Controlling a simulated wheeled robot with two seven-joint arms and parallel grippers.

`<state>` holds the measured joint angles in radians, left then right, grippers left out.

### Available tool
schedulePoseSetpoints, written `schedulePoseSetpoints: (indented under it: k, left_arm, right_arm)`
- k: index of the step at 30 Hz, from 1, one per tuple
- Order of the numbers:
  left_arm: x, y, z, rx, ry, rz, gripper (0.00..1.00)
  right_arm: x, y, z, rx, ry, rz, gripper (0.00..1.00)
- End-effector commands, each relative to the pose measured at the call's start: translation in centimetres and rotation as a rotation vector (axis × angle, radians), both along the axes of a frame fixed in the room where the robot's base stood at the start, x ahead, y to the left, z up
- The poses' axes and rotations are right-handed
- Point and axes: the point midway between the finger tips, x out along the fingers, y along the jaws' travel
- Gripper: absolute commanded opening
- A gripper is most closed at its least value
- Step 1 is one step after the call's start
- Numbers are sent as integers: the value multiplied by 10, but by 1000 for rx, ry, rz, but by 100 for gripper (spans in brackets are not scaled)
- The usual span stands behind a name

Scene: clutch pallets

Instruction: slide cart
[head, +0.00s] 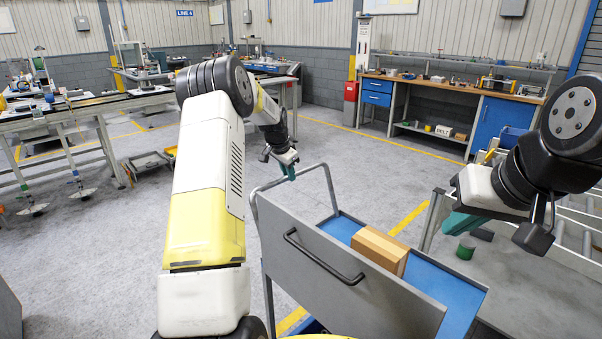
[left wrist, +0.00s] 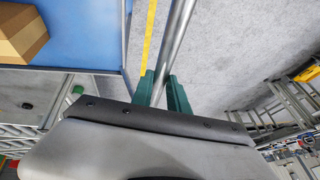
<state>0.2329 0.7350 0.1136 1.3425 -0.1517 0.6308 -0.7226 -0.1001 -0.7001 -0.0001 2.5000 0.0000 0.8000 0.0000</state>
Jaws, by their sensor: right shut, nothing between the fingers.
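The cart (head: 335,280) stands in front of me, with a grey panel, a black handle (head: 322,256), a blue deck (head: 440,290) and a grey tubular rail (head: 300,172). A brown box (head: 380,250) rests on the deck. My left gripper (head: 288,172) is at the top of the rail. In the left wrist view the rail (left wrist: 172,42) runs between its teal fingers (left wrist: 162,88); whether they press on it is unclear. My right gripper (head: 460,223) is shut and empty, right of the cart, above a grey surface.
A grey surface with a green cylinder (head: 466,247) lies close on the cart's right. A workbench (head: 430,83) with blue cabinets stands at the back right. Benches (head: 75,105) with equipment line the left. The grey floor (head: 345,140) behind the cart is clear.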

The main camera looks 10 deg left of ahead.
Motion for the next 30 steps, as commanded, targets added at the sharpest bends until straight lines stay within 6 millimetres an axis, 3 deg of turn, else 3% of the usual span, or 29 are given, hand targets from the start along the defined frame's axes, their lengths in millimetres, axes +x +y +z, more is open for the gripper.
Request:
schedulePoseSetpoints:
  k: [1, 4, 15, 24, 30]
  left_arm:
    - [-1, 1, -1, 1, 2, 0, 24]
    - [0, 1, 0, 1, 2, 0, 41]
    - [-2, 1, 4, 1, -1, 0, 41]
    - [-21, 4, 48, 1, -3, 1, 41]
    - [-31, 5, 67, 1, 0, 1, 41]
  right_arm:
    - [0, 0, 0, 0, 0, 0, 0]
    - [0, 0, 0, 0, 0, 0, 0]
    - [0, 0, 0, 0, 0, 0, 0]
    - [0, 0, 0, 0, 0, 0, 0]
    - [0, 0, 0, 0, 0, 0, 0]
